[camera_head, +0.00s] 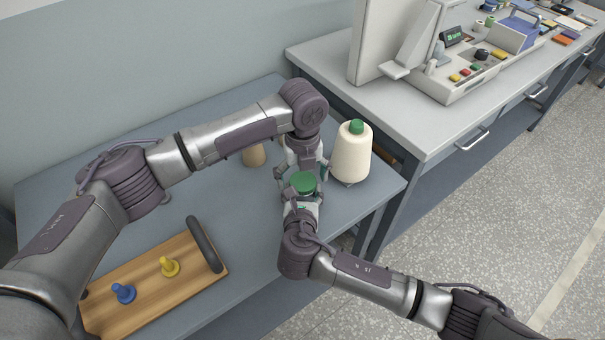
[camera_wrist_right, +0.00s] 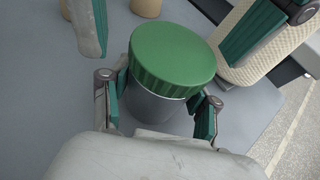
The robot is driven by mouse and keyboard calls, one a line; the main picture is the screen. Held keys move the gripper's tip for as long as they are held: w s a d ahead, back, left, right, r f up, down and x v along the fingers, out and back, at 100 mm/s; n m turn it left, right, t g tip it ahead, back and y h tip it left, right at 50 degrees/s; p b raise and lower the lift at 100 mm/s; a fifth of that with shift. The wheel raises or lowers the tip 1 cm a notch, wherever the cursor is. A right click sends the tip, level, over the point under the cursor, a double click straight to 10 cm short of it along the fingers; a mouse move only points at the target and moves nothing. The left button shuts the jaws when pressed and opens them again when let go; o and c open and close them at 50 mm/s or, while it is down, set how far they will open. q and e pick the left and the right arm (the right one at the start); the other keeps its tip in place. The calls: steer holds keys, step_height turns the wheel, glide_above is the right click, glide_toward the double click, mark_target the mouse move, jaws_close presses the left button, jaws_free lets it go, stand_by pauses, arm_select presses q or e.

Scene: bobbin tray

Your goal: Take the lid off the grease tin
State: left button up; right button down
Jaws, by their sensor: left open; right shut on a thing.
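The grease tin (camera_wrist_right: 155,108) is a grey cylinder with a ribbed green lid (camera_wrist_right: 172,52) seated on top; the lid also shows in the head view (camera_head: 303,183). My right gripper (camera_wrist_right: 160,112) is shut on the tin's body, with one pad on each side below the lid. My left gripper (camera_head: 301,173) comes down from behind the tin, open and empty. In the right wrist view its two teal-padded fingers stand wide apart, to the left and right beyond the lid, and do not appear to touch it.
A cream thread cone (camera_head: 351,152) with a green top stands close right of the left gripper. A tan cone (camera_head: 254,155) stands behind the left arm. A wooden tray (camera_head: 190,292) with blue and yellow pegs lies front left. A white machine (camera_head: 462,85) stands on another table.

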arm_select(q)
steer(key=c, duration=1.2)
arm_select(e)
steer(key=shift+f, duration=0.1)
arm_select(q)
steer(key=n, duration=1.2)
steer(key=shift+n, duration=0.4)
steer(key=n, duration=0.4)
steer(key=shift+n, duration=0.4)
steer(key=n, duration=0.5)
steer(key=shift+s+d, duration=0.1)
steer(key=n, duration=1.3)
steer(key=shift+r, duration=0.1)
